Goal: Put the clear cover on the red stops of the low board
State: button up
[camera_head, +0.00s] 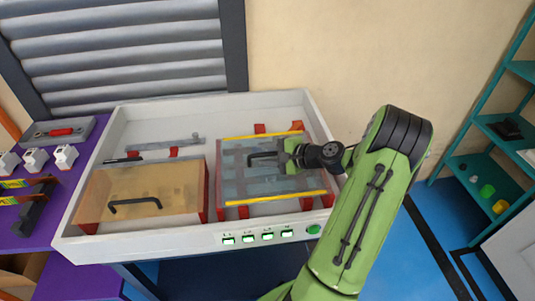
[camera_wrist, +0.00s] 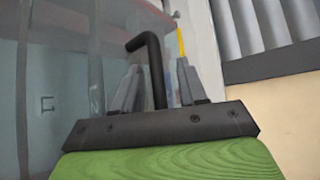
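The clear cover (camera_head: 232,180), a see-through bluish-grey sheet with a black handle (camera_head: 262,156), lies over the right-hand board in the white bench. It also fills the left of the wrist view (camera_wrist: 50,110). Red stops show around that board, at the back (camera_head: 297,126) and front (camera_head: 306,203). I cannot tell whether the cover touches them. My gripper (camera_head: 284,157) is at the handle's right end. In the wrist view my gripper (camera_wrist: 158,85) has its fingers on either side of the handle (camera_wrist: 158,75), with narrow gaps showing, so it looks open around it.
An amber cover (camera_head: 150,185) with a black handle stands on red posts at the left of the white bench (camera_head: 180,238). Yellow bars (camera_head: 275,198) edge the right board. Lit green switches (camera_head: 267,236) line the front. A purple table (camera_head: 70,185) is at left, teal shelves (camera_head: 497,120) at right.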

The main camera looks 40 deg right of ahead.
jog(key=shift+s+r, duration=0.15)
jog(key=p+v, duration=0.3)
jog(key=v, duration=0.8)
jog(key=shift+s+r, duration=0.15)
jog(key=shift+s, duration=0.1)
jog(key=w+a+r+n+g, duration=0.2)
jog(key=a+n+g, duration=0.25)
jog(key=a, duration=0.45)
jog(key=w+a+r+n+g, duration=0.25)
jog(key=a+n, duration=0.35)
jog(key=a, duration=0.3)
jog(key=s+a+r+n+h, duration=0.2)
jog(key=s+a+r+n, duration=0.1)
jog(key=s, duration=0.4)
jog(key=s+a+r+n+h, duration=0.2)
jog(key=s+a+n, duration=0.4)
jog(key=s+a, duration=0.1)
jog(key=shift+s+a+r, duration=0.2)
jog(key=shift+a+r, duration=0.15)
jog(key=shift+a, duration=0.1)
notch_tip(320, 180, up, 8)
jog(key=p, duration=0.7)
jog(key=shift+p, duration=0.35)
